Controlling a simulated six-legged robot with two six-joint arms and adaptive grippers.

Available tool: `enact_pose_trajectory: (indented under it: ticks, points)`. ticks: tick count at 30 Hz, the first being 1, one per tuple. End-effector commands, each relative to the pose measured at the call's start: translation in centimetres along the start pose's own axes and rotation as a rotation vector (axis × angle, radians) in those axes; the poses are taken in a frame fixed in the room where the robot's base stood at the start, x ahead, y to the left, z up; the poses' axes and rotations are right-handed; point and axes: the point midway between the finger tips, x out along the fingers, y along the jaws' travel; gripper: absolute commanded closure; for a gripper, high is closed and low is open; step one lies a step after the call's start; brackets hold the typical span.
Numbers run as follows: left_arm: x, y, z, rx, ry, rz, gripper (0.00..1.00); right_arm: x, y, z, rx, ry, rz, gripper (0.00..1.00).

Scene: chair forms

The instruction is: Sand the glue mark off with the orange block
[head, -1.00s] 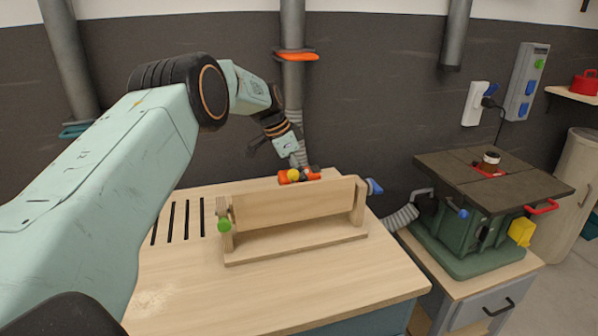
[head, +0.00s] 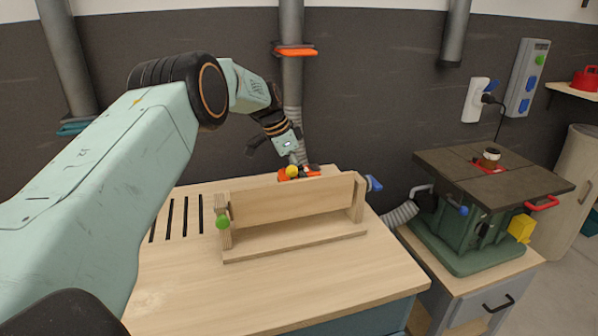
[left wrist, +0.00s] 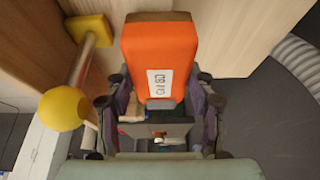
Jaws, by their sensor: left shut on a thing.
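My left gripper (head: 297,161) reaches down behind the upright wooden board (head: 290,204) of a chair form on the bench. In the left wrist view the orange block (left wrist: 160,57), with a white printed label and a darker end face, sits between the fingers of my left gripper (left wrist: 158,103), which are shut on it. In that view the block lies over a pale wooden surface (left wrist: 235,40); I cannot tell whether they touch. In the head view the board hides part of the block. My right gripper is not in view.
A yellow ball knob (left wrist: 63,108) on a metal rod stands left of the block in the wrist view. A green knob (head: 222,222) is on the form's left end. The slotted bench top (head: 180,280) is clear in front. A green machine (head: 480,215) stands at right.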

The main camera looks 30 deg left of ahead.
Motion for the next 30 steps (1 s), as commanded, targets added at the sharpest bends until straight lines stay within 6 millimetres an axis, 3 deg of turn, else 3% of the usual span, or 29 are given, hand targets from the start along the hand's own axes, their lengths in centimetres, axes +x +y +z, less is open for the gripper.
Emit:
enact_pose_trajectory:
  ticks: [23,30]
  points:
    - [0.9,0.0,0.3,0.0,0.0,0.0,0.71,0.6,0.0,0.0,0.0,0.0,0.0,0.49]
    - [1.3,-0.1,-0.5,-0.001,-0.001,-0.002,0.71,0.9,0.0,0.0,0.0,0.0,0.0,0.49]
